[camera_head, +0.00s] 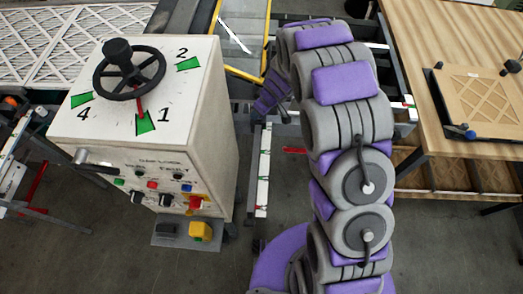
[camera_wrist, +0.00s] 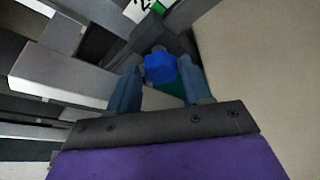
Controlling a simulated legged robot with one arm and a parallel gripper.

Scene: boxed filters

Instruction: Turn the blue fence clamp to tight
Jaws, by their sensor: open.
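A blue clamp knob (camera_wrist: 160,68) with a grey stub on top shows in the wrist view, in front of dark metal parts. My gripper (camera_wrist: 158,78) is open, with one blue-grey finger to the left of the knob and one to the right. The knob appears between or just beyond the fingertips. I cannot tell whether either finger touches it. A dark green patch shows below the knob between the fingers. In the head view, my grey and purple arm reaches to the back, and the gripper and this knob are hidden.
A white control cabinet (camera_head: 215,135) with a black handwheel (camera_head: 129,73) stands left of my arm. A pale surface (camera_wrist: 265,65) is close on the right in the wrist view; grey rails (camera_wrist: 65,85) are on the left. A wooden table (camera_head: 440,45) stands at the right.

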